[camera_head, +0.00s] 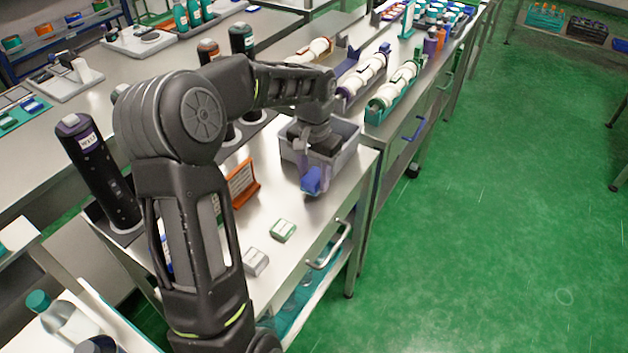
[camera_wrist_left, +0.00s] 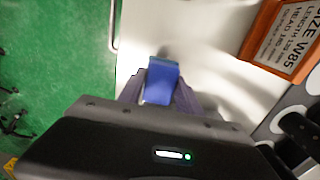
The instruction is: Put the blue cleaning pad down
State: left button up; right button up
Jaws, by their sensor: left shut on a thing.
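The blue cleaning pad (camera_head: 311,181) is between the fingers of my left gripper (camera_head: 318,170), in front of the grey bin on the steel cart top (camera_head: 325,212). In the left wrist view the blue pad (camera_wrist_left: 161,82) sticks out beyond the two dark fingers of the gripper (camera_wrist_left: 160,92), which is shut on it. The pale cart top (camera_wrist_left: 200,40) lies beneath the pad. I cannot tell whether the pad touches it. My right gripper is not in view.
A grey bin (camera_head: 348,157) stands right behind the gripper. A green-and-white block (camera_head: 283,230) and a grey one (camera_head: 255,262) lie nearer on the cart. An orange sign (camera_head: 241,183) stands to the left. Bare cart top lies between, with its handle (camera_head: 330,246) at the right edge.

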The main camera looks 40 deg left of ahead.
aim_at(314, 175)
pick_arm(q)
jog(key=shift+f, duration=0.95)
jog(key=shift+f, duration=0.15)
jog(key=o, duration=1.4)
jog(key=shift+c, duration=0.2)
notch_tip(314, 175, up, 12)
jog(key=shift+r, duration=0.2)
